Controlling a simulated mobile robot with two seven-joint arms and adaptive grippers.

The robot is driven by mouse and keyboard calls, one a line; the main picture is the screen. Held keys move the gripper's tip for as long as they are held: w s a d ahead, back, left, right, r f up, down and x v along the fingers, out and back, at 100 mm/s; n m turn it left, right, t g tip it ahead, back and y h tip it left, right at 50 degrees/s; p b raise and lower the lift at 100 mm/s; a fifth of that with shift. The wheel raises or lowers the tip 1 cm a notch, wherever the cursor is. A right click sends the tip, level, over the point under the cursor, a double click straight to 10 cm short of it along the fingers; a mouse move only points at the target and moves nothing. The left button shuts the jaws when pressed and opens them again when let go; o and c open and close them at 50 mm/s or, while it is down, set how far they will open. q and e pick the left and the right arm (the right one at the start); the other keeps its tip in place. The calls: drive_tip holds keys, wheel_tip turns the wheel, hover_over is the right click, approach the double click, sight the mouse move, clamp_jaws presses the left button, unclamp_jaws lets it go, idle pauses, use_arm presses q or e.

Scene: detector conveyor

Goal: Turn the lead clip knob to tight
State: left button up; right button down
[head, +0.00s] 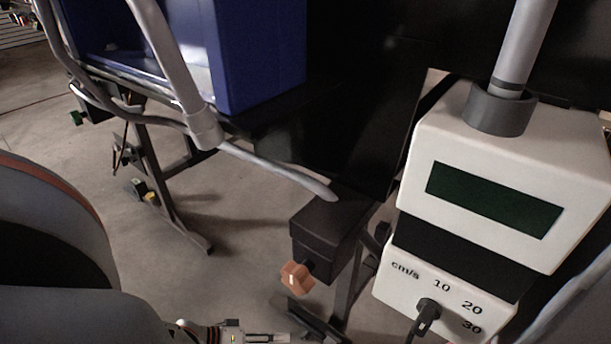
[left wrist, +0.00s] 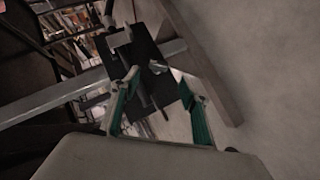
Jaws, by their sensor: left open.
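An orange lobed knob (head: 297,278), which I take for the lead clip knob, sits on the front of a black block (head: 325,228) below the conveyor side. No tight mark is readable on it. My left gripper (head: 262,338) shows at the bottom edge of the head view, below and left of the knob and apart from it. In the left wrist view its green-padded fingers (left wrist: 163,88) are spread, with nothing held. A dark plate and rods show beyond them; I cannot make out the orange knob there. My right gripper is not in view.
A white control box (head: 505,190) with a dark display stands at right, with a black speed knob (head: 428,310) marked cm/s. A grey guide rod (head: 275,168) ends just above the black block. A blue bin (head: 255,55) is at upper left. Open floor lies left of the block.

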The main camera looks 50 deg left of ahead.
sight(301, 336)
use_arm(q)
drive_tip(key=b+x, duration=0.2)
drive_tip(key=x, duration=0.4)
drive_tip(key=shift+w+d+f, duration=0.25)
drive_tip(key=shift+w+d, duration=0.1)
drive_tip(key=shift+w, duration=0.45)
drive_tip(key=c, duration=1.1)
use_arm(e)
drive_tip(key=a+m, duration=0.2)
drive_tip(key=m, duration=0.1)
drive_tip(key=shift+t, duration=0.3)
